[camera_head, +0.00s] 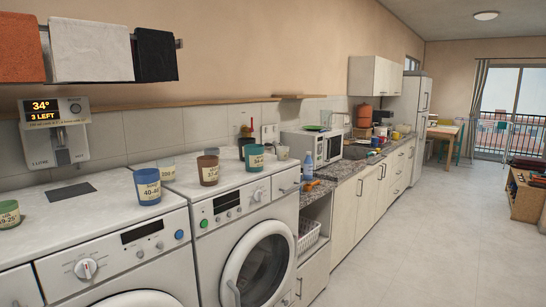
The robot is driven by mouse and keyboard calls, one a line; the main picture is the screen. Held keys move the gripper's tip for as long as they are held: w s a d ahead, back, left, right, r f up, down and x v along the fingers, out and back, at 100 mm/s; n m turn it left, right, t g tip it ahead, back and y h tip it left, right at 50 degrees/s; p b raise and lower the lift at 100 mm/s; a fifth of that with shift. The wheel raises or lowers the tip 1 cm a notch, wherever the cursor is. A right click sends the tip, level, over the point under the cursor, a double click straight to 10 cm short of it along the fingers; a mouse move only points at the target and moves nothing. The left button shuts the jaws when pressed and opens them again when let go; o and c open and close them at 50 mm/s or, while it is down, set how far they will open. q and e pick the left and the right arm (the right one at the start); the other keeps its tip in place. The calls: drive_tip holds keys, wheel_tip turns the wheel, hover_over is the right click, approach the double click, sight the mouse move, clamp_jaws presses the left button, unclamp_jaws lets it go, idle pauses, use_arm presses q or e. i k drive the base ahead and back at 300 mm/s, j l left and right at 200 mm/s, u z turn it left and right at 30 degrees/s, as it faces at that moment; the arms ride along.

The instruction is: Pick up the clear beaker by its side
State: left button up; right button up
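A small pale, see-through cup (283,153) stands upright at the back right of the right washing machine's top, behind and to the right of a teal cup (254,158). It looks like the clear beaker, but it is small here and I cannot be sure. Other labelled cups stand on the machines: a brown cup (208,171), a blue cup (148,186), a pale cup (167,172) and a green cup (9,214) at the left edge. Neither of my grippers is in view.
Two washing machines (95,205) stand side by side along the wall. A dispenser (55,132) reading "34° 3 LEFT" hangs above the left one. A blue bottle (307,165) and a microwave (318,143) are on the counter beyond. The floor (420,240) at right is clear.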

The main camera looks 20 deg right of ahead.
sight(166, 166)
drive_tip(key=i+l+u, duration=0.2)
drive_tip(key=i+l, duration=0.55)
drive_tip(key=i+l+u, duration=0.1)
drive_tip(key=l, duration=0.2)
drive_tip(key=i+l, duration=0.1)
drive_tip(key=l, duration=0.2)
drive_tip(key=i+l+u, duration=0.15)
drive_tip(key=l, duration=0.2)
drive_tip(key=i+l+u, duration=0.2)
drive_tip(key=l, duration=0.7)
drive_tip(key=k+l+u, duration=0.1)
drive_tip(key=l, duration=0.35)
drive_tip(key=k+l+u, duration=0.1)
drive_tip(key=l, duration=0.35)
drive_tip(key=k+l+u, duration=0.15)
drive_tip(key=k+l, duration=0.3)
drive_tip(key=l, duration=0.15)
